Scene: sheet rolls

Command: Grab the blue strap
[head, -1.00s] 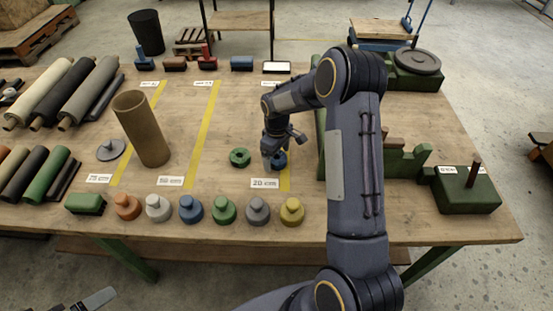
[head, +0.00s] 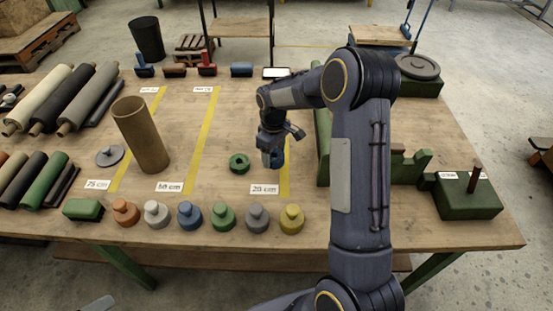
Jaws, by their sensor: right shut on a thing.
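The blue strap (head: 278,158) is a small roll near the 20 cm label, by the right yellow line. It is partly hidden by my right gripper (head: 271,158), which comes down over it from above and is shut on it. I cannot clearly tell whether the roll is clear of the table top. A green strap roll (head: 239,163) lies flat on the table just left of it. Part of my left gripper (head: 98,304) shows at the bottom left edge, too little to tell its state.
A row of knobbed weights (head: 222,217) in several colours stands along the front edge. A brown tube (head: 141,136) stands upright at the left. Sheet rolls (head: 62,97) lie at the far left. Green fixtures (head: 468,196) stand at the right. The table between the yellow lines is mostly clear.

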